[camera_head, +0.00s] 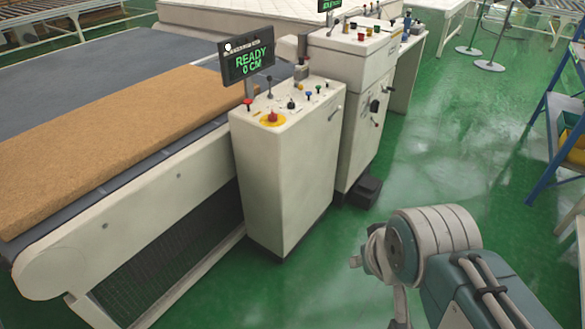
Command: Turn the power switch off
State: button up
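A white control cabinet (290,175) stands beside the conveyor, with several knobs, levers and buttons on its sloped top, among them a red emergency-type button on a yellow disc (271,118). A small lever (338,109) is on its right side. A second white cabinet (352,120) behind it has a dark rotary handle (374,105) on its side. I cannot tell from labels which of these is the power switch. My arm reaches in from the lower right, apart from both cabinets. My gripper is not visible.
A brown mattress slab (110,135) lies on the conveyor at left. A dark box (363,191) sits on the floor by the far cabinet. A blue-framed rack (552,140) stands at right. The green floor (440,150) between is clear.

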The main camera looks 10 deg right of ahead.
aim_at(272, 117)
jog(key=i+j, duration=0.2)
jog(key=i, duration=0.7)
jog(key=i+j+u, duration=0.1)
jog(key=i, duration=0.8)
